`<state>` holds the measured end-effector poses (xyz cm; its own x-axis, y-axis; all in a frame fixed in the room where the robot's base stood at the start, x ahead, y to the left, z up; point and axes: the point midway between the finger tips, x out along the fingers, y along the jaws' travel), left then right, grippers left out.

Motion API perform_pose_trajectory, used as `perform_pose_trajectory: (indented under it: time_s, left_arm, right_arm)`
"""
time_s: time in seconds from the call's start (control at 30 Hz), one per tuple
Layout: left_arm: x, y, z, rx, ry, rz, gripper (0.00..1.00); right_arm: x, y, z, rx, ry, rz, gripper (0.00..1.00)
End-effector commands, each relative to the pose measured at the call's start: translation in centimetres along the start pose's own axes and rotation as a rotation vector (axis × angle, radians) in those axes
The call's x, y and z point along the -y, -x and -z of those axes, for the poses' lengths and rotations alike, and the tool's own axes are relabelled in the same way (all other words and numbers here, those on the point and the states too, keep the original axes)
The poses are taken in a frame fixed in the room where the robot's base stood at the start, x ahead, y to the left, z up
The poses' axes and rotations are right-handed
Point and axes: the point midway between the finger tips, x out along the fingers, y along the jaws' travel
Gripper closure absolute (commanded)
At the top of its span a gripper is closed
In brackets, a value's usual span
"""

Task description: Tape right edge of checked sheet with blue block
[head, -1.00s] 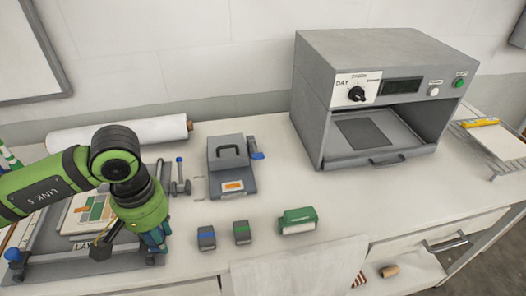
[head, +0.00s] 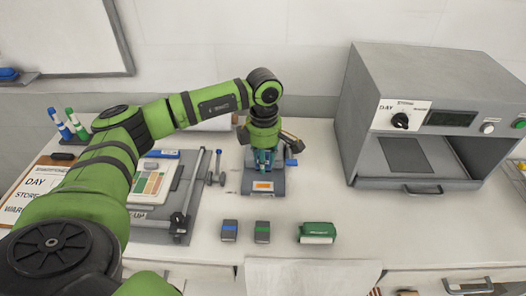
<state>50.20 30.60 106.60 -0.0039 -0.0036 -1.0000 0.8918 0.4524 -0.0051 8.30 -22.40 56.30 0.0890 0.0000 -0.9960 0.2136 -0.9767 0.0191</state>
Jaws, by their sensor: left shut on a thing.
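A grey block with a blue band (head: 229,231) stands on the bench, beside a similar block with a green band (head: 262,232). A sheet with coloured squares (head: 150,186) lies on the grey layup board (head: 186,203) at left; my arm covers part of it. I cannot tell which sheet is the checked one. My right gripper is not in view.
A green and white dispenser (head: 317,233) stands right of the blocks. A grey oven (head: 420,110) with an open front takes up the right. Marker pens (head: 65,124) stand at the far left.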

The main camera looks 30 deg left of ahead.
Motion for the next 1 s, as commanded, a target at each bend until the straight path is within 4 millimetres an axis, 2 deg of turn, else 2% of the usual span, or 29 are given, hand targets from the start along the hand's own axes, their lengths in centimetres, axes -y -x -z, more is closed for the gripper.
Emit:
perform_pose_trajectory:
  time_s: [0.1,0.27,0.8,1.0]
  left_arm:
    - [-0.5,-0.1,0.4,-0.002,0.077,0.0,0.94]
    - [-0.5,-0.8,0.5,-0.002,0.085,-0.001,0.94]
    - [-0.5,-6.4,0.5,-0.003,0.082,0.0,0.94]
    - [-0.5,-7.1,0.4,-0.002,0.081,-0.001,0.94]
  right_arm:
    - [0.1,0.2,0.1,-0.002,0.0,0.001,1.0]
    - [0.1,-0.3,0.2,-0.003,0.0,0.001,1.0]
    - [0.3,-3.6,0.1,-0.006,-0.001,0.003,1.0]
    - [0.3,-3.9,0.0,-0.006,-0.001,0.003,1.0]
